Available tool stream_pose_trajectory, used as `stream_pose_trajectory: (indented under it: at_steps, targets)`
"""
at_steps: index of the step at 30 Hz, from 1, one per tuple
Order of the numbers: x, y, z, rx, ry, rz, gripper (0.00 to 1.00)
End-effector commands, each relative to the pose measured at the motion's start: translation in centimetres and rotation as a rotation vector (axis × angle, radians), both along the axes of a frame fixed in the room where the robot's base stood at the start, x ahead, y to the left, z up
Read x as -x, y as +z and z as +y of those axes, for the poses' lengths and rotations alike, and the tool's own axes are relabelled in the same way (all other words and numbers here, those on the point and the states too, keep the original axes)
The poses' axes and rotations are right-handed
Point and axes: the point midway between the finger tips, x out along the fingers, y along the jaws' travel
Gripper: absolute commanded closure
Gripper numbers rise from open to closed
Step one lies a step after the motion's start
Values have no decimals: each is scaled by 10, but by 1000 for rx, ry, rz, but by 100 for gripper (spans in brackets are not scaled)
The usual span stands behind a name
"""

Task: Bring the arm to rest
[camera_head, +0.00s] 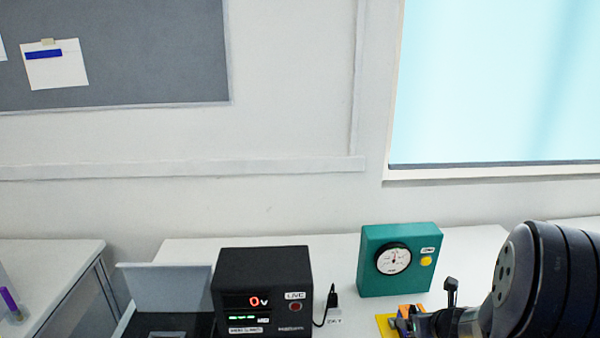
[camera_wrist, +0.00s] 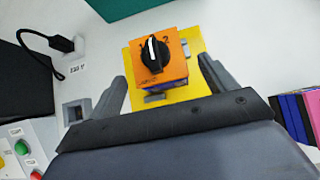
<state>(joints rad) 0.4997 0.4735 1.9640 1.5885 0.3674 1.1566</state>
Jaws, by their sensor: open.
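The rotary switch is an orange box with a black knob (camera_wrist: 155,55) on a yellow plate (camera_wrist: 195,42). The white pointer on the knob points roughly up in the wrist view, between two marks, of which a 2 is legible. My gripper (camera_wrist: 162,70) is open, with one finger on each side of the orange box and visible gaps between. I cannot tell how high the fingers are above it. In the head view the orange box (camera_head: 408,313) shows at the bottom edge, partly hidden by my gripper and wrist.
A black meter (camera_head: 262,290) reads 0 V in red. A teal box (camera_head: 400,260) with a dial and yellow button stands behind the switch.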

Motion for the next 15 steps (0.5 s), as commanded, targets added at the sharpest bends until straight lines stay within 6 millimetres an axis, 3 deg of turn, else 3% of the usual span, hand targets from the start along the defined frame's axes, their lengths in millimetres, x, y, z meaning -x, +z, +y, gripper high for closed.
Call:
stream_pose_trajectory:
  at_steps: [1,10,15]
  targets:
    - [-7,-10,1,-1,4,2,20]
    - [-38,-44,2,-1,1,1,20]
    - [-37,-28,1,1,1,-1,20]
